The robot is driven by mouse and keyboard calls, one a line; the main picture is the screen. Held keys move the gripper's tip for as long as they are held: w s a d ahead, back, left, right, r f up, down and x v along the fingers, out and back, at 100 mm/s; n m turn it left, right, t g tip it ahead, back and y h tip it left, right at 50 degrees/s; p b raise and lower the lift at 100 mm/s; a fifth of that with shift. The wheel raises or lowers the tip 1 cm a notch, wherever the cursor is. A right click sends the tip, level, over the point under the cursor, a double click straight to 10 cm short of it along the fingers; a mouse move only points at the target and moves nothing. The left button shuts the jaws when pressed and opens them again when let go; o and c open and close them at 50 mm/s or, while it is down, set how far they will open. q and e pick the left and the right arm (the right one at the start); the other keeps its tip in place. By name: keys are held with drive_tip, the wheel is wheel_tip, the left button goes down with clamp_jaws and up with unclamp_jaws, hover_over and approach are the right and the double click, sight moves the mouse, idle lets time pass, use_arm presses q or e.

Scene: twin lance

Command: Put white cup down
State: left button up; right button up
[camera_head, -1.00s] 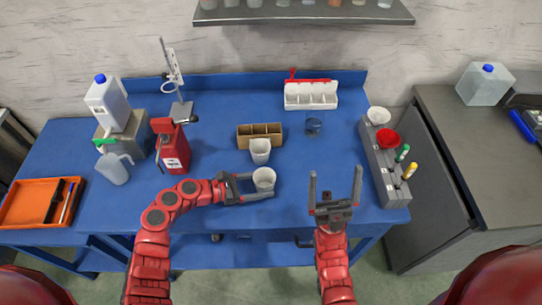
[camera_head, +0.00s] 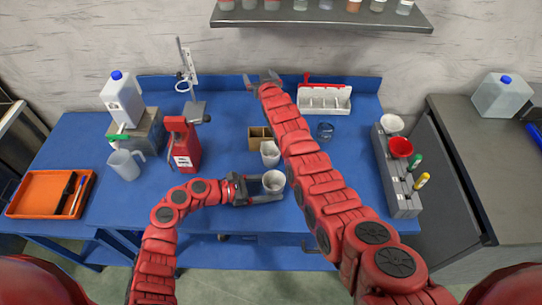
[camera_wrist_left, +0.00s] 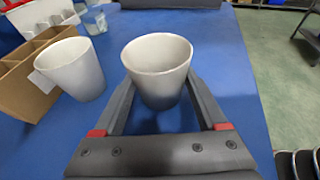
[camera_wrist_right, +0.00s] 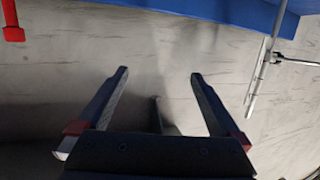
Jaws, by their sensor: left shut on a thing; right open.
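A white cup (camera_head: 273,182) is between the fingers of my left gripper (camera_head: 262,188), over the front middle of the blue table. In the left wrist view the cup (camera_wrist_left: 158,68) is upright with my left gripper (camera_wrist_left: 160,95) shut on it. I cannot tell whether its base touches the table. A second white cup (camera_head: 270,152) stands just behind it, beside the brown divided box (camera_head: 259,136). My right gripper (camera_head: 262,78) is open and empty near the table's back edge. In the right wrist view its fingers (camera_wrist_right: 160,80) are apart before the grey wall.
My right arm covers the middle of the table. The table's front edge is near the held cup.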

wheel_tip(320, 180, down, 2)
drive_tip(key=s+a+g, duration=0.1)
drive_tip(key=a+g, duration=0.1)
drive_tip(key=g, duration=0.2)
drive_tip(key=n+g+h, duration=0.1)
drive_tip(key=g+h, duration=0.3)
drive_tip(key=g, duration=0.7)
hover_over(271, 153)
drive_tip(key=s, duration=0.2)
drive_tip(key=f, duration=0.6)
drive_tip(key=shift+s+a+f, duration=0.2)
drive_tip(key=shift+f, duration=0.15)
drive_tip(key=f, duration=0.5)
drive_tip(key=shift+d, duration=0.2)
drive_tip(key=shift+r, duration=0.1)
drive_tip(key=c, duration=1.3)
wheel_tip(271, 153, up, 10)
